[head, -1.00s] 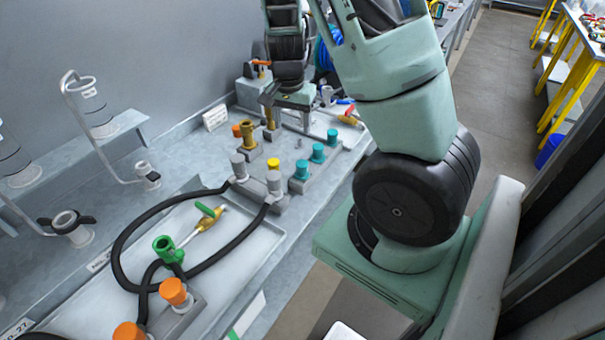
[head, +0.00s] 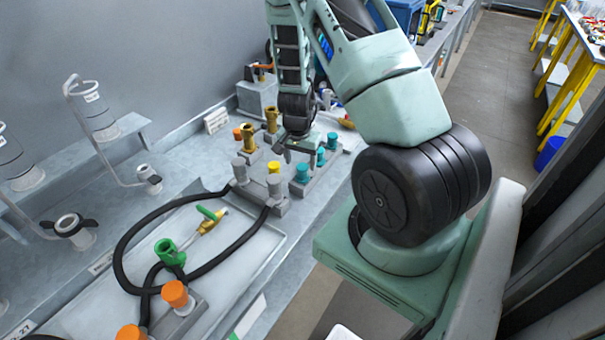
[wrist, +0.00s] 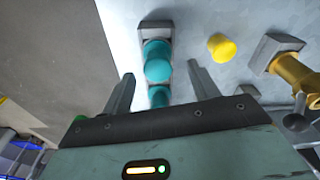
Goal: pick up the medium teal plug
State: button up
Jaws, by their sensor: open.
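Several teal plugs stand in a row on a grey block: a near one (head: 302,172), a middle one (head: 320,156) and a far one (head: 332,139). I cannot tell for sure which is the medium one. My gripper (head: 299,149) is just above and left of the row in the head view and covers part of the block. In the wrist view, my gripper (wrist: 163,88) is open, with its fingers apart on either side of the teal row. A teal plug (wrist: 158,68) shows between and beyond the fingertips. Nothing is held.
A black hose (head: 124,235) loops over a tray with a green-handled valve (head: 209,220). The bench's right edge lies close to the teal row.

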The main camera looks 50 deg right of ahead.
aim_at(302, 166)
jog(key=shift+d+f+p, duration=0.2)
jog(key=shift+f+p, duration=0.1)
jog(key=shift+f, duration=0.75)
jog(key=shift+d+f+p, duration=0.2)
jog(key=shift+f+p, duration=0.1)
jog(key=shift+f, duration=0.75)
jog(key=c, duration=1.1)
jog(key=shift+r, duration=0.15)
notch_tip(302, 166, up, 10)
jog(key=shift+s+f+b, duration=0.1)
jog(key=shift+b, duration=0.7)
